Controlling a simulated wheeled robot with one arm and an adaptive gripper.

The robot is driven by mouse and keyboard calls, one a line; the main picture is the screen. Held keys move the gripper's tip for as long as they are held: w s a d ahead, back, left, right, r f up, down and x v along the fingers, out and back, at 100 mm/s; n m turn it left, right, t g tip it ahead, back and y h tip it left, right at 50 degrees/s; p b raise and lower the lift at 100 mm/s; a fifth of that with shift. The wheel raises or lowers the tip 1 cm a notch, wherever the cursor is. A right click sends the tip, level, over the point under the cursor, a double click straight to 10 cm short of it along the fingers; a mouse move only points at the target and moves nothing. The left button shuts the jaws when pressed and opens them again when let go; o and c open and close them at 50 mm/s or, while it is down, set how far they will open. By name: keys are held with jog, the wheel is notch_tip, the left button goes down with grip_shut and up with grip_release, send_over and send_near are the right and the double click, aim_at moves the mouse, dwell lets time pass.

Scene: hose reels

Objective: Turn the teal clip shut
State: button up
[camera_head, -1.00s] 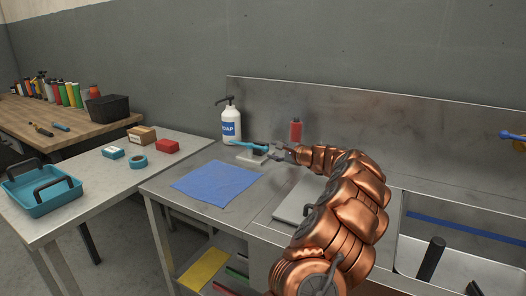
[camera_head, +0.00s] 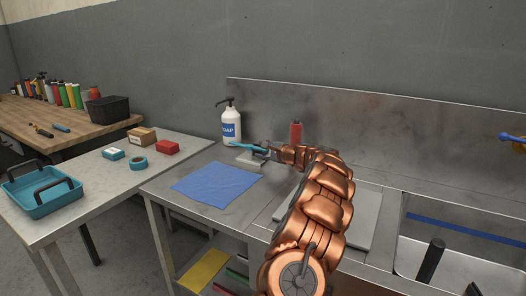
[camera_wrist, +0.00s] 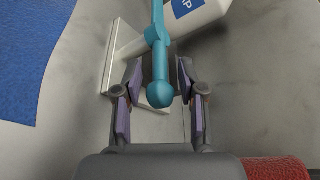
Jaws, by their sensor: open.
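The teal clip (camera_head: 246,145) is a slim lever above a pale block (camera_head: 246,160) on the metal counter, beside the soap bottle. In the wrist view the teal clip (camera_wrist: 159,50) runs from the top edge down to a rounded end between my fingers. My gripper (camera_wrist: 160,88) is open, with one finger on each side of that end and visible gaps to both. In the head view my gripper (camera_head: 266,151) is at the clip's right end, small and partly hidden by my arm.
The white soap bottle (camera_head: 231,127) stands close behind the clip. A red cylinder (camera_head: 295,132) stands near the back wall, behind my arm. A blue cloth (camera_head: 216,188) lies flat in front. A sink (camera_head: 455,268) is at the right.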

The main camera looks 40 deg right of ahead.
jog(key=shift+c, duration=0.2)
grip_shut()
